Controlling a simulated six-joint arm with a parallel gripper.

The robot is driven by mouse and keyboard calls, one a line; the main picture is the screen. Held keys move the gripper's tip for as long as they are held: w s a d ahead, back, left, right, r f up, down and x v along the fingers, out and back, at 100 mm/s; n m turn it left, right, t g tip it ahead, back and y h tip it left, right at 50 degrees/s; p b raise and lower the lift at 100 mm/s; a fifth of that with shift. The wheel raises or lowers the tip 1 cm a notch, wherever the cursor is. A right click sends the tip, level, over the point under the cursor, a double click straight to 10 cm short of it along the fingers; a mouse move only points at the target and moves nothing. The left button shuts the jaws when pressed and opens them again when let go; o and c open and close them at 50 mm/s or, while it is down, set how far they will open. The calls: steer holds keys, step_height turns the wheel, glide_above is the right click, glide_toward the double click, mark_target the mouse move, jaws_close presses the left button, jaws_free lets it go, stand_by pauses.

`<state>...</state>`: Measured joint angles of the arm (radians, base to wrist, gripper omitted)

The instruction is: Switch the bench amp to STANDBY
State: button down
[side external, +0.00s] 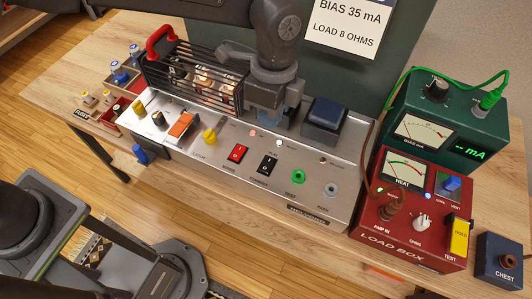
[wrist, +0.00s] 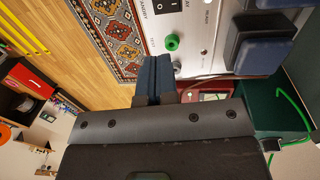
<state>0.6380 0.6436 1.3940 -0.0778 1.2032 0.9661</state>
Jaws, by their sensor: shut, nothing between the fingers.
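The bench amp has a silver panel (side external: 215,135). A black rocker switch (side external: 268,165) sits on its front part, with a label below that reads like STANDBY. It also shows at the top edge of the wrist view (wrist: 166,5), partly cut off. Which way it is tipped is too small to tell. My gripper (side external: 266,124) is shut and empty, above the back part of the panel, behind the black rocker in the side view. In the wrist view its blue fingers (wrist: 155,64) are together, near the green jack and apart from the rocker.
A caged tube section (side external: 195,78) with red handle and a dark blue block (side external: 325,114) flank my gripper. The red load box (side external: 405,235) stands right. Space above the front panel is free.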

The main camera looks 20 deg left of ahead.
mark_target(264, 168)
steer(key=f, duration=0.4)
steer(key=s+f, duration=0.1)
steer(key=f, duration=0.9)
steer(key=shift+s, duration=0.35)
steer(key=shift+s+f, duration=0.2)
steer(key=shift+f, duration=0.1)
steer(key=shift+a, duration=0.1)
steer(key=shift+w, duration=0.1)
